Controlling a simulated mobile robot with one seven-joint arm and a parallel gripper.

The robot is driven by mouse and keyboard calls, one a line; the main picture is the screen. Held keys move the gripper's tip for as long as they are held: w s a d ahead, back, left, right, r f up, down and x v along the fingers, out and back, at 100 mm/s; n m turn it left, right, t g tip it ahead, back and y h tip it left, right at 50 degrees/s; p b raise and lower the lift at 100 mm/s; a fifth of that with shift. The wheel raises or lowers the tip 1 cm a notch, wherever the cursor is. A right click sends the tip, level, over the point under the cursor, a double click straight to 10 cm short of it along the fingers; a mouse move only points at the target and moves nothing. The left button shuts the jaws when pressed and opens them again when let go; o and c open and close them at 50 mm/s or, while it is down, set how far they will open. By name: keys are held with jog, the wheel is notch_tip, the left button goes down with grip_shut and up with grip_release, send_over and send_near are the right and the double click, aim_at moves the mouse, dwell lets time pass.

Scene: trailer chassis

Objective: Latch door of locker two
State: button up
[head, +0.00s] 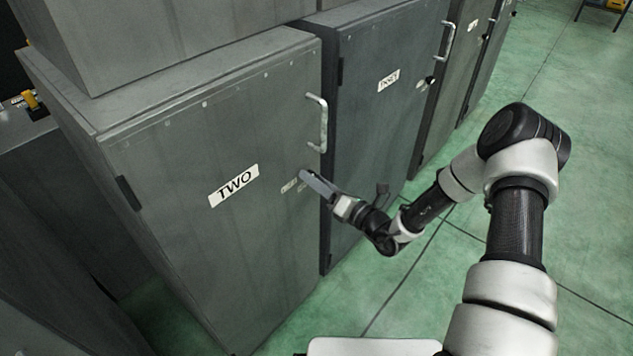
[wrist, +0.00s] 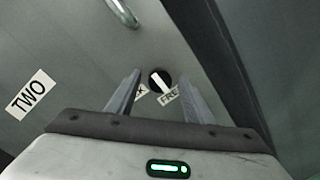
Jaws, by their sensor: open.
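The grey door of locker two (head: 230,230) carries a white "TWO" label and looks closed or nearly flush with its frame. Its metal pull handle (head: 318,123) is near the upper right edge, and the handle's end shows at the top of the wrist view (wrist: 122,12). The round black latch knob (wrist: 159,80) with a white bar sits between labels, the right one reading "FREE" and the left one partly hidden. My gripper (head: 310,182) is at the door below the handle. In the wrist view my open fingers (wrist: 160,98) stand either side of the knob, apart from it. The head view hides the knob.
A neighbouring locker (head: 375,110) with its own handle and black knob stands to the right, with more lockers beyond. A grey box (head: 180,35) rests on top of locker two.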

jog(key=c, duration=1)
jog(key=shift+c, duration=0.2)
jog(key=shift+n, duration=0.5)
jog(key=shift+f+n+g+y+b, duration=0.15)
jog(key=shift+n+y+b, duration=0.2)
jog(key=shift+n, duration=2.65)
jog(key=shift+r+n+g+y+b, duration=0.1)
jog(key=shift+n+y+b, duration=0.3)
jog(key=shift+n, duration=2.6)
jog(key=shift+f+n+g+y+b, duration=0.15)
jog(key=shift+n+y+b, duration=0.2)
jog(key=shift+n, duration=2.65)
